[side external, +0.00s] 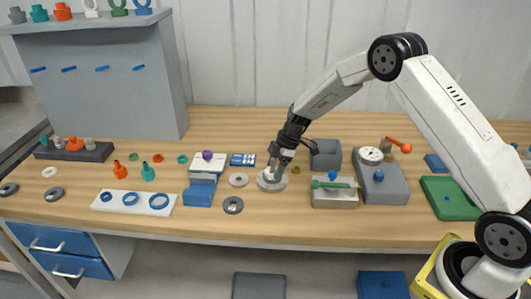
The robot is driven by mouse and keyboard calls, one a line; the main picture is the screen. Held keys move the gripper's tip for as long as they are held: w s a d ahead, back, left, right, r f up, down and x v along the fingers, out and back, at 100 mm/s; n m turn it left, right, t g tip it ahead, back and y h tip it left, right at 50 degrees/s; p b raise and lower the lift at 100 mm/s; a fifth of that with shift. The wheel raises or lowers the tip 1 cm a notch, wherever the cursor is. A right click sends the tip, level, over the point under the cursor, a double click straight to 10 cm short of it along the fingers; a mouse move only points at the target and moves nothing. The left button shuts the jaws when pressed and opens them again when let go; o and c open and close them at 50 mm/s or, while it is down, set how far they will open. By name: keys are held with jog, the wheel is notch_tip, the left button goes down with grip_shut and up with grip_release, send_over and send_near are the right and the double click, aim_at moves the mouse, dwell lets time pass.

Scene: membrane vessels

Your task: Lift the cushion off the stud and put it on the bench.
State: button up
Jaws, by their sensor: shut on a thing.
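My gripper (273,170) points down at a pale grey round piece (272,183) near the middle of the bench (330,228). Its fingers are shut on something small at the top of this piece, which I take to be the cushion. The fingers hide most of what they hold. No stud can be made out; it may be hidden under the round piece. I cannot tell whether there is a gap below the held part.
A light ring (238,180) and a dark ring (233,205) lie just left. Bare wood lies along the front edge.

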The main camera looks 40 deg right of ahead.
notch_tip(320, 180, up, 10)
dwell(0.9)
jog(key=shift+r, duration=0.1)
dwell(0.5)
jog(key=shift+r, duration=1.4)
